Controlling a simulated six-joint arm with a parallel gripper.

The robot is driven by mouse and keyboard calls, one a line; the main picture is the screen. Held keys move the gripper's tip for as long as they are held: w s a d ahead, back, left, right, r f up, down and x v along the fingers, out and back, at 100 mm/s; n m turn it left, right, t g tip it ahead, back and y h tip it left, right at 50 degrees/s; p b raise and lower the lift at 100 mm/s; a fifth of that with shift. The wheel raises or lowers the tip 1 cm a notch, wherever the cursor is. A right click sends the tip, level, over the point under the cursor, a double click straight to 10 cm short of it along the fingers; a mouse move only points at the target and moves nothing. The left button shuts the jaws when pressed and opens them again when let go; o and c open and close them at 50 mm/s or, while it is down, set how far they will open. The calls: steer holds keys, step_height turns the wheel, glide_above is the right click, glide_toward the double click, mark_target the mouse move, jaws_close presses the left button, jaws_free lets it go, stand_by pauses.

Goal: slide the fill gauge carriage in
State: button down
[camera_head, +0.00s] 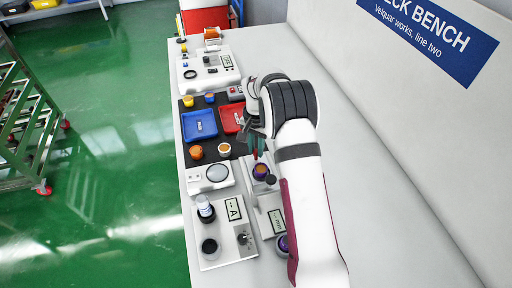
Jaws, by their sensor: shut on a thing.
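The fill gauge is a white unit with a display (276,221) reading in mm, standing below my gripper in the head view. My gripper (258,153) has teal fingers pointing down at the far edge of the carriage. It is shut on the carriage there; the exact grip point is too small and partly hidden by the fingers. My arm covers the right side of the gauge.
Left of the gauge stands a white unit (222,250) with a bottle and dial. A round-dial unit (209,188), blue tray (200,125) and red tray (231,118) lie farther back. The bench (365,200) is bare right of my arm, up to the back panel (410,110).

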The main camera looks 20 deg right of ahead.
mark_target(265, 172)
steer(key=s, duration=0.9)
steer(key=c, duration=0.7)
jaws_free()
steer(key=shift+w, duration=0.1)
step_height(265, 172, up, 16)
steer(key=shift+f, duration=0.1)
